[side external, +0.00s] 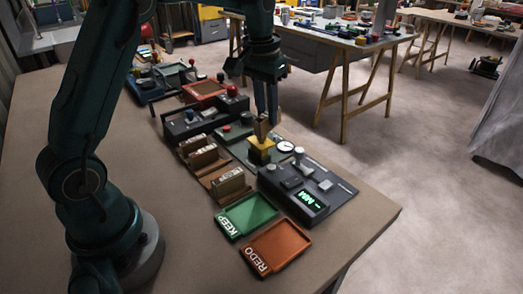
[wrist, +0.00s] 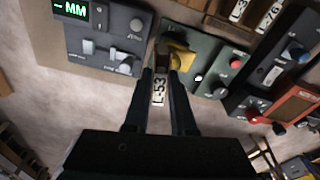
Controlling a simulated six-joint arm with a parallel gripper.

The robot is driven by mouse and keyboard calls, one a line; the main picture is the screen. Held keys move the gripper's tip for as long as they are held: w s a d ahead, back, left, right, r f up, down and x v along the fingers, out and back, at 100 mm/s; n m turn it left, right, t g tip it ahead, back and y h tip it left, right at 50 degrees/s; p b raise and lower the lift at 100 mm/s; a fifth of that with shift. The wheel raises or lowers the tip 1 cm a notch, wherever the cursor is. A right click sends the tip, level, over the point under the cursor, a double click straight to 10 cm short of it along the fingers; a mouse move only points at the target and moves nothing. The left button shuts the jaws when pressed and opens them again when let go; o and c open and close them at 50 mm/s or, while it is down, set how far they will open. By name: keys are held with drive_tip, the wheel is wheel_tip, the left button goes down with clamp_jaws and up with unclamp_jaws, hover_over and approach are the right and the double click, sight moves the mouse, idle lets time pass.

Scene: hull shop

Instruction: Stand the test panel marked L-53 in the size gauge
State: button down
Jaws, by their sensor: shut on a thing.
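My gripper (side external: 266,112) is shut on a brown test panel (side external: 262,127), pointing down. In the wrist view the panel's white label reads L-53 (wrist: 159,90) between my fingertips (wrist: 160,73). The panel is upright, just over or at a yellow block (side external: 260,145) on a green base plate with a round white dial (side external: 285,147). The yellow block (wrist: 181,57) is close beside the panel's end in the wrist view. I cannot tell whether the panel touches it or sits in it. A grey unit with a lit MM display (side external: 308,198) stands beside the plate.
Several labelled panels stand in brown wooden holders (side external: 212,178) left of the plate. A green KEEP tray (side external: 265,207) and an orange REDO tray (side external: 292,236) lie at the near end.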

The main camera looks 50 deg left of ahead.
drive_tip(key=w+d+f+m+t, duration=0.15)
drive_tip(key=w+d, duration=0.25)
drive_tip(key=d, duration=0.7)
drive_tip(key=shift+m+g, duration=0.25)
drive_tip(key=shift+m, duration=0.2)
drive_tip(key=shift+s+d+x, duration=0.1)
drive_tip(key=shift+s+x, duration=0.1)
drive_tip(key=shift+x, duration=0.95)
drive_tip(key=shift+s+d+x, duration=0.1)
drive_tip(key=shift+s+x, duration=0.1)
drive_tip(key=shift+x, duration=0.95)
drive_tip(key=shift+s+d+x, duration=0.1)
drive_tip(key=shift+s+x, duration=0.1)
drive_tip(key=shift+x, duration=0.95)
drive_tip(key=shift+f, duration=0.6)
drive_tip(key=c, duration=0.7)
unclamp_jaws()
drive_tip(key=shift+o, duration=0.2)
